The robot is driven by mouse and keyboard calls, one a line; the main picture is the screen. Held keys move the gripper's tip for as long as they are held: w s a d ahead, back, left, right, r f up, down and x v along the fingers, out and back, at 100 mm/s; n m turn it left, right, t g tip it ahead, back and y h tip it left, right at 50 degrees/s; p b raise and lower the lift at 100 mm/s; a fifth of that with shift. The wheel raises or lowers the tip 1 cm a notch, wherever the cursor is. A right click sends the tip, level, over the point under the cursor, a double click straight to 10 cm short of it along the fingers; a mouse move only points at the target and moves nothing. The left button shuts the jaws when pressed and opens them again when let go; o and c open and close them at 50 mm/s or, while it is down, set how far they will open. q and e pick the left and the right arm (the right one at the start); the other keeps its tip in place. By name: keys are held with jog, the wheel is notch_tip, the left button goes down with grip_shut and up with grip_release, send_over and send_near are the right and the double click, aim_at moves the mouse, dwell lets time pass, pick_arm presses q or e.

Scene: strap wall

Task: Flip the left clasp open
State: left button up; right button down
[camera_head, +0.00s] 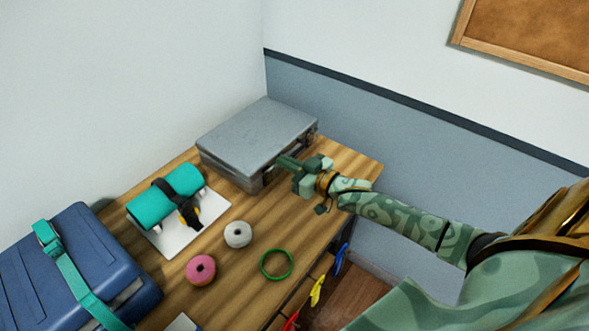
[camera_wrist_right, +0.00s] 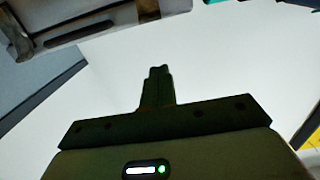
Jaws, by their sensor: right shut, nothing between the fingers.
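A closed grey metal case (camera_head: 255,135) lies on the far end of the wooden table. Its front side faces right and carries small dark fittings; one (camera_head: 269,178) shows near the front corner, just left of my gripper. I cannot tell from the head view whether a clasp is up or down. My right gripper (camera_head: 284,161) is shut and empty, its fingers pointing at the case front. In the right wrist view the shut fingers (camera_wrist_right: 158,72) point toward the case edge (camera_wrist_right: 100,25), with a gap between. A metal fitting (camera_wrist_right: 17,40) shows at upper left there. My left gripper is out of view.
A teal roll (camera_head: 165,197) with a black strap lies on a white board (camera_head: 205,220). A white ring (camera_head: 238,234), a pink ring (camera_head: 201,269) and a green hoop (camera_head: 276,264) lie nearer. A blue case (camera_head: 75,262) stands at left. Coloured clips (camera_head: 318,290) hang at the table's edge.

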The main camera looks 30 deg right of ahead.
aim_at(271, 168)
jog(key=b+x, duration=0.1)
jog(key=x, duration=0.5)
jog(key=shift+s, duration=0.1)
jog(key=shift+s+d+f+b, duration=0.15)
jog(key=shift+s+f, duration=0.15)
jog(key=shift+f, duration=0.3)
jog(key=shift+s+d+f+b, duration=0.15)
jog(key=shift+s+f, duration=0.15)
jog(key=shift+f, duration=0.35)
jog(key=shift+s+f+b, duration=0.15)
jog(key=shift+s+f, duration=0.15)
jog(key=shift+f, duration=0.3)
